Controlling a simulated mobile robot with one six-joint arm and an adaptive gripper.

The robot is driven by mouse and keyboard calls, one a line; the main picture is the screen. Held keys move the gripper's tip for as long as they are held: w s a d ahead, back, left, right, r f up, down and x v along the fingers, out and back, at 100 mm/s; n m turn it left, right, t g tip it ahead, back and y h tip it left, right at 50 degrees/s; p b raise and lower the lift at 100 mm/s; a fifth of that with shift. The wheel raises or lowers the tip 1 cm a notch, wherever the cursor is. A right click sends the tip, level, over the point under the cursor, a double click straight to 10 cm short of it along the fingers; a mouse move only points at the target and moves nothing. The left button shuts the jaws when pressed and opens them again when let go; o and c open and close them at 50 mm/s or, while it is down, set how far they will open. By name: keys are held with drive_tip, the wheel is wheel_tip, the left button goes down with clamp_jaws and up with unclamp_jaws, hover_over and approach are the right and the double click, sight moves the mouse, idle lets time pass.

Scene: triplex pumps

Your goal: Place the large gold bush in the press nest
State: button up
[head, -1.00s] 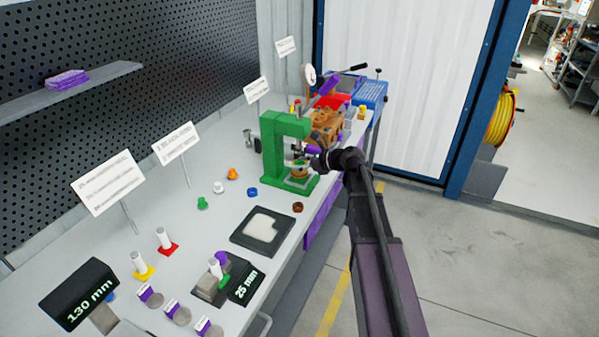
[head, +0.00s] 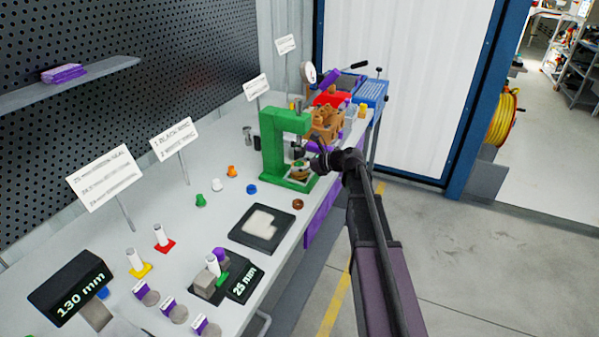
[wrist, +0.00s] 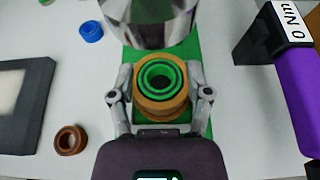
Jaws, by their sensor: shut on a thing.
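The large gold bush (wrist: 163,111) is a thick gold ring between the fingers of my gripper (wrist: 162,95), which is shut on it from both sides. Green concentric rings show inside its bore; I cannot tell whether they are the nest or another part. In the head view the bush (head: 300,176) is upright at the base of the green press (head: 271,150), under its ram. The ram shows as a shiny metal cylinder (wrist: 150,12) just beyond the bush in the wrist view. The bush hides the nest, so I cannot tell whether it is seated.
A brown ring (wrist: 70,139), a blue ring (wrist: 91,31) and a dark tray (wrist: 38,105) lie left of the press. A purple-and-black object (wrist: 290,75) stands to the right. Signs and small coloured parts occupy the bench's near half.

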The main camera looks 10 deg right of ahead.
drive_tip(key=shift+f, duration=0.45)
drive_tip(key=shift+f+b, duration=0.2)
drive_tip(key=shift+b, duration=0.2)
drive_tip(key=o, duration=1.3)
drive_tip(key=shift+c, duration=0.2)
drive_tip(key=shift+r, duration=0.25)
drive_tip(key=shift+s+d+r+p, duration=0.15)
drive_tip(key=shift+s+d+p, duration=0.1)
drive_tip(key=shift+p, duration=0.15)
drive_tip(key=p+v, duration=0.4)
drive_tip(key=v, duration=0.7)
drive_tip(key=shift+d, duration=0.15)
